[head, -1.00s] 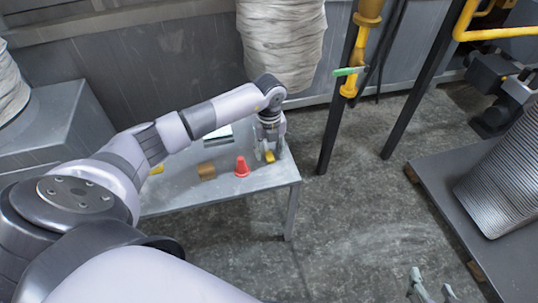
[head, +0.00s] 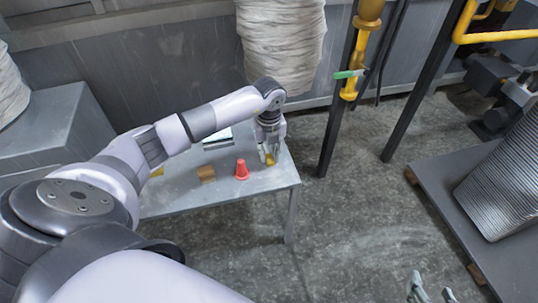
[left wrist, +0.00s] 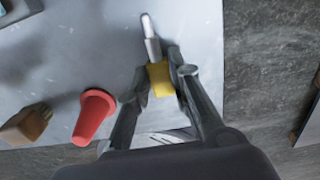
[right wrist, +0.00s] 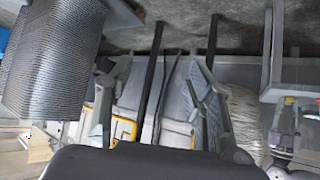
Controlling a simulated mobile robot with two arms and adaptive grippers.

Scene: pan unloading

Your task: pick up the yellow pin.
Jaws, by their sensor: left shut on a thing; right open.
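The yellow pin (head: 270,160) is at the right end of the grey table (head: 225,190), between the fingers of my left gripper (head: 268,156). In the left wrist view its yellow part (left wrist: 161,79) sits between the fingertips, with a light metal shaft (left wrist: 151,40) extending past them. My left gripper (left wrist: 159,82) is shut on the pin. Whether the pin still touches the table is hard to tell. My right gripper (head: 430,288) is open and empty at the bottom right, above the floor.
A pale flat object (head: 217,140) and another yellow item (head: 157,171) are partly behind my arm. A pipe post (head: 338,120) stands right of the table.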

